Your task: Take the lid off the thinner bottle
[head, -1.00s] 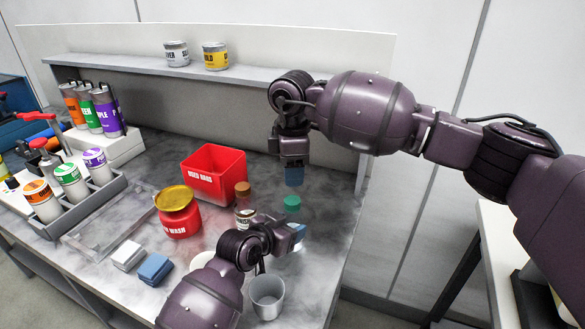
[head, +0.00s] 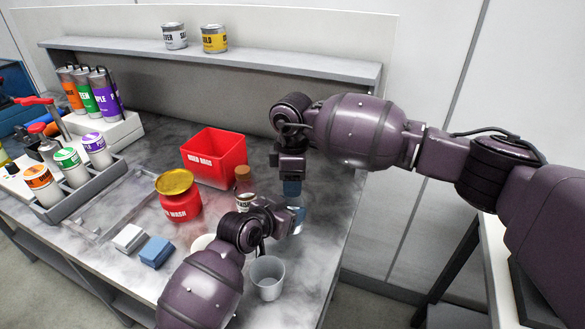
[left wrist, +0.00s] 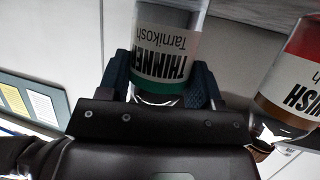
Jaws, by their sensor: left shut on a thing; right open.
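The thinner bottle (left wrist: 168,50) has a white label reading THINNER and a green band, and appears upside down in the left wrist view. My left gripper (left wrist: 165,88) is shut around it, with one dark finger on each side. In the head view my left gripper (head: 297,217) is low over the right part of the bench. My right gripper (head: 292,188) points down just above it, its blue fingers open at the bottle's top. The bottle's lid is hidden there, so I cannot tell whether the fingers touch it.
A brown-capped bottle (head: 243,183) stands close left of the grippers, and its label also shows in the left wrist view (left wrist: 297,75). A red bin (head: 214,158), a red wash jar (head: 180,205) and a grey cup (head: 267,279) are nearby. The bench's right edge is close.

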